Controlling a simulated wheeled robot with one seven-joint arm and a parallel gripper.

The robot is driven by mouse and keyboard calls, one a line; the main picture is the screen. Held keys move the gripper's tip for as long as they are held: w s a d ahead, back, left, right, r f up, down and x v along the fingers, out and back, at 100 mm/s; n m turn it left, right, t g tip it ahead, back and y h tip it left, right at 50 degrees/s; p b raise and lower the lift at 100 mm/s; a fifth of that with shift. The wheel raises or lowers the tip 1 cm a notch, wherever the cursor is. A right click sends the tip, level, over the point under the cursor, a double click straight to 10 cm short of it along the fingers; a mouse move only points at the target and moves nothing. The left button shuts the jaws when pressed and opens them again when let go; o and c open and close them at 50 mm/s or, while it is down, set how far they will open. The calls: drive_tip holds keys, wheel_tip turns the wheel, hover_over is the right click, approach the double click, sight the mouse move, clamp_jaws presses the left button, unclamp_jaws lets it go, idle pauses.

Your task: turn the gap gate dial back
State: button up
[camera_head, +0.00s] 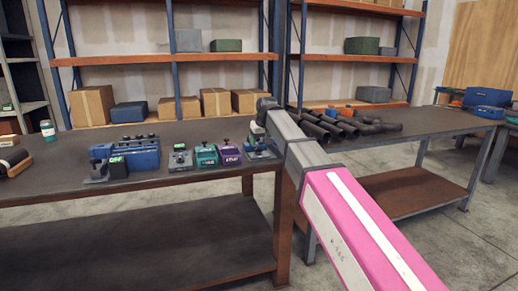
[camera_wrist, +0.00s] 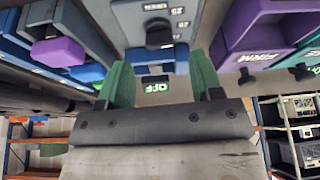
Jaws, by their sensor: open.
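In the wrist view, a grey-blue box (camera_wrist: 126,14) with white numbers and a dark knob (camera_wrist: 158,33) lies ahead of the fingertips. A lit green display (camera_wrist: 155,87) reading OFF shows between the fingers. I cannot read a gap gate label, so I cannot tell surely which knob is its dial. In the head view, my wrist (camera_head: 264,106) is over a blue device (camera_head: 260,151) at the bench's right end and partly hides it. Contact with the knob is not visible.
A purple box (camera_wrist: 253,32) marked FIRM is at right and a purple knob (camera_wrist: 58,52) at left. In the head view, a teal box (camera_head: 206,156), a grey box (camera_head: 180,160) and a larger blue device (camera_head: 140,155) stand leftward. Dark pipes (camera_head: 335,124) lie on another bench.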

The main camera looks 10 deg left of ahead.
sight(259, 149)
drive_tip(key=shift+x, duration=2.1)
drive_tip(key=c, duration=0.9)
